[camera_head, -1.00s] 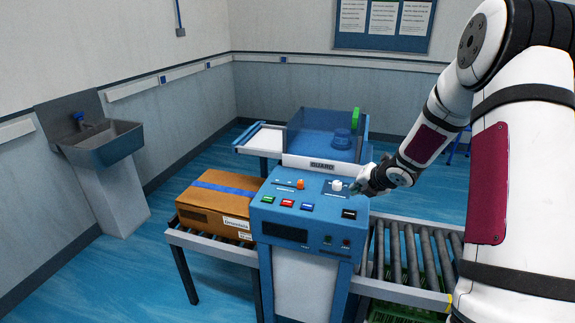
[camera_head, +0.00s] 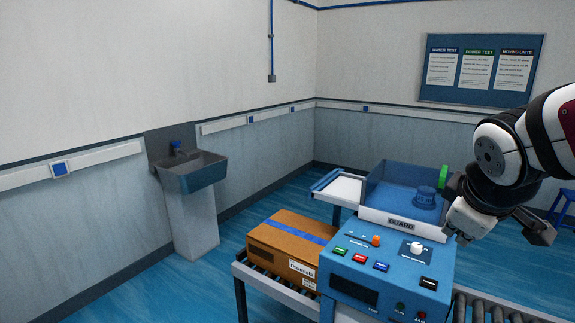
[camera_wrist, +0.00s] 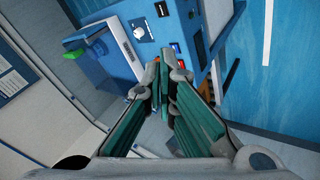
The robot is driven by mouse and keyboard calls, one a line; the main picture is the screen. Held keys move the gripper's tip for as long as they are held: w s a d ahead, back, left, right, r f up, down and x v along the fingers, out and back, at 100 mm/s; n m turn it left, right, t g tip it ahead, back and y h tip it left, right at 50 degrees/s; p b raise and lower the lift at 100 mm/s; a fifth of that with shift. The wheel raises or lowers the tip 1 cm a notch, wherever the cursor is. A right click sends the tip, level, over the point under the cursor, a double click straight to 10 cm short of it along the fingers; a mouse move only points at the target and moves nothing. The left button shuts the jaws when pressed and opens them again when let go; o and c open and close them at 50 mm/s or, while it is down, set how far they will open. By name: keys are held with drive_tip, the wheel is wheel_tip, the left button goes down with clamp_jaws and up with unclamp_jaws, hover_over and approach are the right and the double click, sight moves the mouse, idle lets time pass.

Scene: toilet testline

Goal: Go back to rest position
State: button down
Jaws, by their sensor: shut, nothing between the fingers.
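My gripper (camera_head: 449,232) shows in the head view at the right end of the blue control panel (camera_head: 385,268), close to its white knob (camera_head: 416,248). The arm comes in from the right edge of the picture. In the wrist view my gripper (camera_wrist: 164,82) has its two fingers together, with nothing held. The panel (camera_wrist: 182,20) lies beyond the fingertips there, with its coloured buttons in sight. I cannot tell the exact gap between fingertips and panel.
A cardboard box (camera_head: 290,243) lies on the roller conveyor left of the panel. A clear-walled guard tray (camera_head: 395,195) stands behind it. A grey sink (camera_head: 192,172) is at the left wall. A notice board (camera_head: 480,70) hangs at the back. Blue floor is open at left.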

drive_tip(key=s+a+m+y, duration=0.1)
drive_tip(key=s+a+m, duration=0.2)
drive_tip(key=s, duration=0.4)
drive_tip(key=s+a+m+g+y, duration=0.1)
drive_tip(key=s+a+m+y, duration=0.1)
drive_tip(key=s+a+m, duration=0.2)
drive_tip(key=s+a, duration=0.2)
drive_tip(key=s, duration=0.2)
drive_tip(key=shift+a+f, duration=0.25)
drive_tip(key=shift+a, duration=0.05)
